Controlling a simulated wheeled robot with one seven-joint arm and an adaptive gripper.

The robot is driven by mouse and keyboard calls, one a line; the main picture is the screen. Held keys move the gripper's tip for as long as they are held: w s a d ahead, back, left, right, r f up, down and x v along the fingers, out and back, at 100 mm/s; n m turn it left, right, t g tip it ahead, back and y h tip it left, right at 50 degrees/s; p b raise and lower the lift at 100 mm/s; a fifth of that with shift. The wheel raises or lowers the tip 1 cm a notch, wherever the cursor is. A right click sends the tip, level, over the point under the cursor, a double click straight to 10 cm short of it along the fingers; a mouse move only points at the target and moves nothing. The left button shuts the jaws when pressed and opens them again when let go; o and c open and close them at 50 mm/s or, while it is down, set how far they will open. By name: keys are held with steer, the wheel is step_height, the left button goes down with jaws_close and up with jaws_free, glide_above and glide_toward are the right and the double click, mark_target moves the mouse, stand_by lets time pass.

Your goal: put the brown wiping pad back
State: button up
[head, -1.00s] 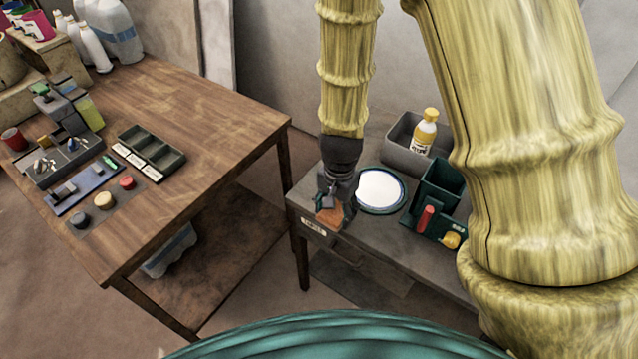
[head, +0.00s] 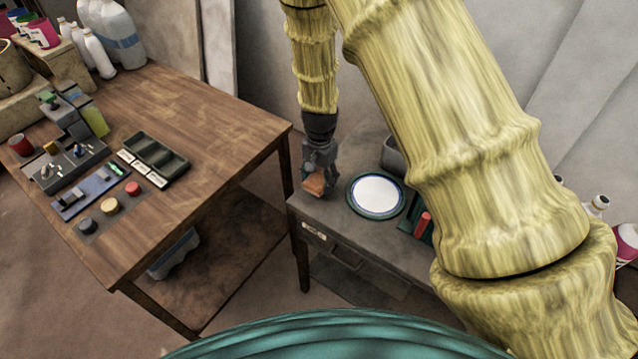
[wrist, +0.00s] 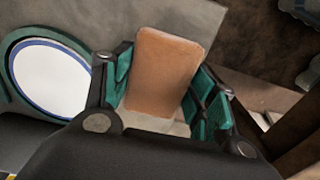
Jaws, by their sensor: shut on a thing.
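The brown wiping pad (head: 314,185) is a flat, orange-brown rounded block. My gripper (head: 317,178) is shut on it, over the left end of the small grey table (head: 339,209) in the head view. In the wrist view the pad (wrist: 162,68) sits between the green-lined fingers of my gripper (wrist: 163,98), with grey tabletop behind it. Whether the pad touches the tabletop I cannot tell. A white round plate with a dark green and blue rim (head: 376,195) lies just right of the gripper; the plate also shows in the wrist view (wrist: 50,80).
A dark green caddy with a red item (head: 423,225) and a grey bin (head: 393,156) stand right of the plate, partly hidden by my arm. A wooden table (head: 215,125) with trays and coloured knobs stands to the left, across a narrow gap.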

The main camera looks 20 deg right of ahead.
mark_target(319, 179)
steer(key=shift+f+p, duration=0.3)
steer(key=shift+f, duration=1.2)
steer(key=shift+f, duration=0.1)
steer(key=o, duration=1.2)
steer(key=shift+c, duration=0.2)
steer(key=shift+r+b, duration=0.9)
steer(key=shift+r, duration=5.2)
